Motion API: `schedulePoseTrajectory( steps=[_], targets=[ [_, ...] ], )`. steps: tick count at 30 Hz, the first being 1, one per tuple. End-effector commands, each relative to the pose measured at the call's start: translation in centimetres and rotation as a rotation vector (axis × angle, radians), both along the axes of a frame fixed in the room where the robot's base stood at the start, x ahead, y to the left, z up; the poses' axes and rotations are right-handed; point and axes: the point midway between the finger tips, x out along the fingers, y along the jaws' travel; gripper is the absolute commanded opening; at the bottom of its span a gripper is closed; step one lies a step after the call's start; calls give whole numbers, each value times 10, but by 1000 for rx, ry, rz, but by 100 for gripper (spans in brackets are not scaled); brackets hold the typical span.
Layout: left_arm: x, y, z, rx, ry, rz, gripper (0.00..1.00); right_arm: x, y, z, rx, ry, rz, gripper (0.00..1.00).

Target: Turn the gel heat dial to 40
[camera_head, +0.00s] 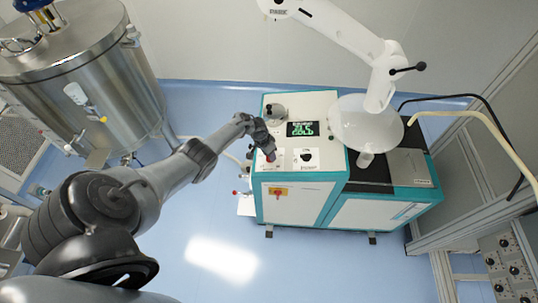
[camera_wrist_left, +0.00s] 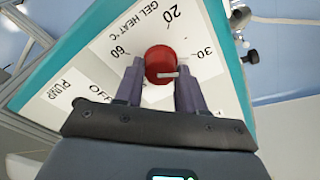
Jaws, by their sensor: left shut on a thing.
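The gel heat dial (camera_wrist_left: 160,62) is a round red knob with a pale pointer bar near its lower right side. On the white panel around it, the wrist view shows "GEL HEAT °C" with 20, 30 and 60. The 40 mark is not visible. My left gripper (camera_wrist_left: 158,82) has its two fingers on either side of the knob and is shut on it. In the head view, my left gripper (camera_head: 262,143) is at the front left of the machine's top, with a bit of the red dial (camera_head: 271,156) showing beneath it. My right gripper is not in view.
The white and teal machine (camera_head: 330,180) has a dark display (camera_head: 303,129) with green letters and a black knob (camera_head: 306,156) right of my gripper. A white jointed arm with a clear hood (camera_head: 365,122) stands over its right part. A steel tank (camera_head: 85,75) stands left.

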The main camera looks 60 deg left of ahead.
Motion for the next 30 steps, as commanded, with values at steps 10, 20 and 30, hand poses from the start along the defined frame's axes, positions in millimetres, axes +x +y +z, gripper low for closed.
schedulePoseTrajectory(
  steps=[10,20,30],
  targets=[
    [0,1,-3,45,-29,-328,9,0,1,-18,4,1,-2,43],
    [0,2,-3,87,-57,-636,9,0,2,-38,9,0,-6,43],
    [0,1,-3,121,-82,-897,9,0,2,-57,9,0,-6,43]
  ],
)
